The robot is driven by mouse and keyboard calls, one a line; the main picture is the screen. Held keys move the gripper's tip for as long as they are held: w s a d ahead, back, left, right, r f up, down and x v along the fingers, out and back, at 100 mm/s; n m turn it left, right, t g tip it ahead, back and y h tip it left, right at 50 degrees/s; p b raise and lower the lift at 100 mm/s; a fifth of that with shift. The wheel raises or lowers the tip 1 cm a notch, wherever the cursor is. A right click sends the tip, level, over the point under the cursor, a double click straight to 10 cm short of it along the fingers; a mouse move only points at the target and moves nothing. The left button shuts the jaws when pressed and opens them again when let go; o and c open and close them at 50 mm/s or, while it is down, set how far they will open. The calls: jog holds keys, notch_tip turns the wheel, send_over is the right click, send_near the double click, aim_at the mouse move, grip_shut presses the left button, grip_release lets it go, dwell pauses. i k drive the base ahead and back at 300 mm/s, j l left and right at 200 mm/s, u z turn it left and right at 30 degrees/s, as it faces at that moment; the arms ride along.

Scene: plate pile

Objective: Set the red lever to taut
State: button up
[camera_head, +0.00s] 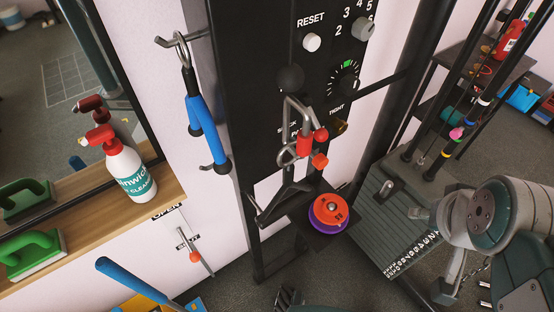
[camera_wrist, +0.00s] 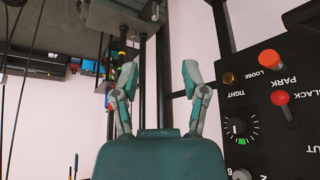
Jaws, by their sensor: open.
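A red ball-tipped lever (camera_wrist: 281,98) stands on the dark panel (camera_wrist: 255,150) at the right of the wrist view, by a partly cut-off label that seems to read SLACK. In the head view its red knob (camera_head: 321,134) is partly crowded by a hanging metal handle (camera_head: 290,115). No TAUT label is readable. My gripper (camera_wrist: 158,78) is open and empty, its two teal fingers apart, left of the lever and not touching it. In the head view its fingers are hard to make out.
A blue grip (camera_head: 203,130) hangs from a hook. Orange and purple discs (camera_head: 328,212) sit below. A spray bottle (camera_head: 127,170) stands on a wooden shelf (camera_head: 95,220).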

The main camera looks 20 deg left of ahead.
aim_at(321, 134)
jog(key=k+l+u, duration=0.8)
jog(key=k+u, duration=0.4)
jog(key=k+l, duration=0.15)
jog(key=k, duration=0.45)
jog(key=i+l, duration=0.2)
jog(key=i, duration=0.25)
jog(key=i+l, duration=0.15)
jog(key=i, duration=0.25)
jog(key=i+l, duration=0.2)
jog(key=i, duration=0.25)
jog(key=i+l, duration=0.15)
jog(key=i, duration=0.25)
